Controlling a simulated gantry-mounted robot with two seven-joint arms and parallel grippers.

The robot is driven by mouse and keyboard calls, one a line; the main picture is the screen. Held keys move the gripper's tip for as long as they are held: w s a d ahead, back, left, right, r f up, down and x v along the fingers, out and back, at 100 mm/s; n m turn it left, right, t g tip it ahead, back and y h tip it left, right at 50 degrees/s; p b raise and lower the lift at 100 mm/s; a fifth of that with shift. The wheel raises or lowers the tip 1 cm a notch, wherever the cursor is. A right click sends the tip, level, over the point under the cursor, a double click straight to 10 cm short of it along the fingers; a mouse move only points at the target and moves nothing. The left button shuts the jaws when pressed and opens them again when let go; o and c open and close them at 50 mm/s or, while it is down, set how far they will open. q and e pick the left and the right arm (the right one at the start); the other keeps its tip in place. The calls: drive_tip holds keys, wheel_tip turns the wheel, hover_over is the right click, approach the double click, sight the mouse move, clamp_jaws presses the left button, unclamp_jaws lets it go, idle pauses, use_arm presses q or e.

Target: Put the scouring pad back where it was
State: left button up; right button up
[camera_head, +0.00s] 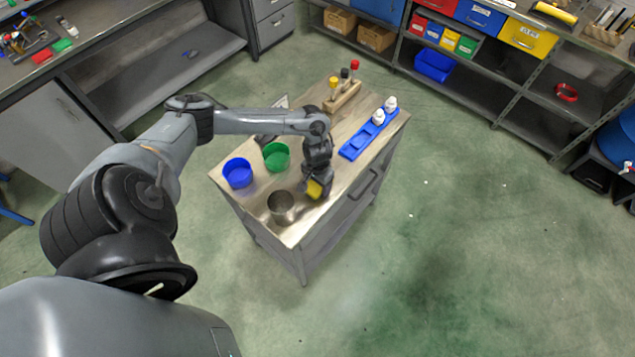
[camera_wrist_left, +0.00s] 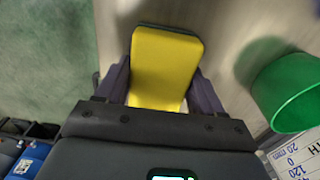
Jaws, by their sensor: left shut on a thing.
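The scouring pad (camera_wrist_left: 166,65) is yellow with a dark green edge layer. It sits between the two fingers of my left gripper (camera_wrist_left: 165,95), which is shut on it. In the head view the yellow pad (camera_head: 315,189) shows at the tip of my left gripper (camera_head: 319,183), over the front part of the wooden-topped cart (camera_head: 245,205). I cannot tell whether the pad touches the cart top. My right gripper is not in view.
A metal cup (camera_head: 282,208) stands close to the left of the pad. A green bowl (camera_head: 276,156) and a blue bowl (camera_head: 238,172) stand farther left. A blue tray (camera_head: 357,147) with white bottles and a wooden rack (camera_head: 343,98) with capped tubes are toward the back.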

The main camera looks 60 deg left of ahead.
use_arm(q)
drive_tip(key=shift+f, duration=0.1)
drive_tip(key=o, duration=0.9)
drive_tip(key=shift+o, duration=0.2)
wheel_tip(320, 180, up, 11)
drive_tip(key=p, duration=0.2)
drive_tip(key=w+d+m+t+h, duration=0.3)
drive_tip(key=d+m+t, duration=0.4)
drive_tip(key=d, duration=1.9)
drive_tip(key=s+a+r+g+y, duration=0.1)
drive_tip(key=s+r, duration=0.1)
drive_tip(key=s, duration=0.4)
drive_tip(key=s+a+r+g+y, duration=0.1)
drive_tip(key=s+a+r+g, duration=0.1)
drive_tip(key=s, duration=0.5)
drive_tip(key=shift+a+r+y, duration=0.3)
drive_tip(key=shift+r+y, duration=0.1)
